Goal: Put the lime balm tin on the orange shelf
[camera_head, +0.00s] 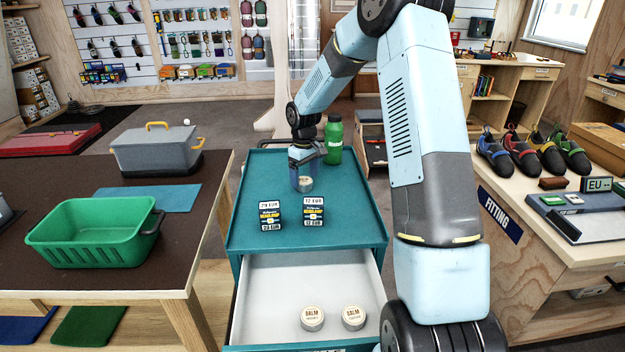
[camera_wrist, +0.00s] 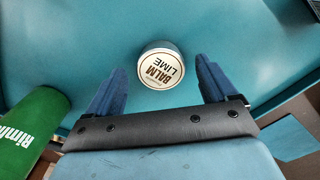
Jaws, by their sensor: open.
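The lime balm tin (camera_head: 306,184) is a small round tin standing on the teal top of the cart (camera_head: 350,215). In the wrist view its pale lid (camera_wrist: 160,68) reads "BALM LIME". My gripper (camera_head: 303,172) points down over the tin, partly hiding it in the head view. In the wrist view my gripper (camera_wrist: 161,74) is open, its two blue fingers to either side of the tin with a gap on each side. I cannot make out an orange shelf in either view.
A green bottle (camera_head: 334,139) stands close behind my gripper. The open drawer (camera_head: 270,290) below holds two other balm tins (camera_head: 312,318) (camera_head: 353,317). A table with a green basket (camera_head: 90,235) is at left.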

